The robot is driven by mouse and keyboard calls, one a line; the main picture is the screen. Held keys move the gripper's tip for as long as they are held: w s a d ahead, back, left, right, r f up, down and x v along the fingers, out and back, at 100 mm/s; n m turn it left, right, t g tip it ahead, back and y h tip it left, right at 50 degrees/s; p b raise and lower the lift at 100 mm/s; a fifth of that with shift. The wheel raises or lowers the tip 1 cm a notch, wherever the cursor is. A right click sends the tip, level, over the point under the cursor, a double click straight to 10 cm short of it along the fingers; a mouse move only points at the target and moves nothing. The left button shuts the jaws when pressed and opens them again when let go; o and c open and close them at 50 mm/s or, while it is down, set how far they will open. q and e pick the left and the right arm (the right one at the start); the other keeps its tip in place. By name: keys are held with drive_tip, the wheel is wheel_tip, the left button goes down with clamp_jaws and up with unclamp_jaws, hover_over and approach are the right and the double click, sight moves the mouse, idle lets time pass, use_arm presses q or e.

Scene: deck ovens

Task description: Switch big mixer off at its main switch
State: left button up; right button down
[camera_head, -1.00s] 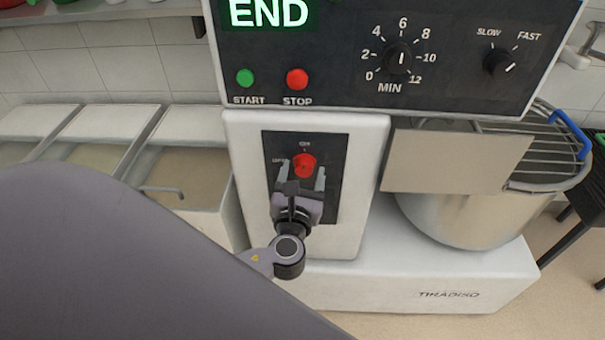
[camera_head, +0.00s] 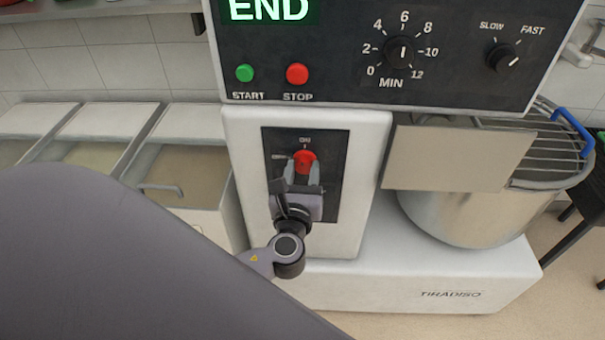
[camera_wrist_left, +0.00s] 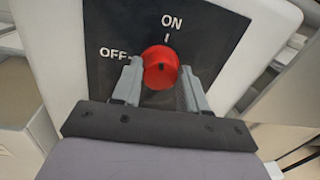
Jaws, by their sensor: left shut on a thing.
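The big mixer (camera_head: 375,150) is white with a black upper panel. Its main switch is a red round knob (camera_head: 304,158) on a black plate (camera_head: 331,155) on the column. In the left wrist view the red knob (camera_wrist_left: 160,68) has ON marked above it and OFF to its left. I cannot tell clearly which mark its pointer faces. My left gripper (camera_head: 302,172) comes from below, its two grey fingers shut on the knob's sides. The fingers (camera_wrist_left: 161,72) hide the knob's lower sides. My right gripper is not in view.
Above are a green START button (camera_head: 245,73), a red STOP button (camera_head: 297,74), a minute dial (camera_head: 399,53) and a speed dial (camera_head: 502,58). A steel bowl (camera_head: 470,220) stands at the right. Bins (camera_head: 190,190) stand at the left.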

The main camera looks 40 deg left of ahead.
use_arm(q)
drive_tip(key=n, duration=0.1)
drive_tip(key=n+b, duration=0.2)
drive_tip(key=n, duration=0.1)
drive_tip(key=shift+f, duration=0.25)
drive_tip(key=n+b, duration=0.3)
drive_tip(key=n, duration=0.1)
drive_tip(key=shift+f+n+y, duration=0.1)
drive_tip(key=shift+n+y, duration=0.3)
drive_tip(key=n+b, duration=0.3)
drive_tip(key=n, duration=0.1)
drive_tip(key=shift+y+b, duration=0.3)
drive_tip(key=shift+b, duration=0.05)
drive_tip(key=shift+n+b, duration=0.45)
drive_tip(key=shift+n, duration=0.45)
drive_tip(key=shift+n+b, duration=0.4)
drive_tip(key=shift+n, duration=0.3)
drive_tip(key=o, duration=1.1)
drive_tip(key=shift+c, duration=0.2)
drive_tip(key=shift+s, duration=0.1)
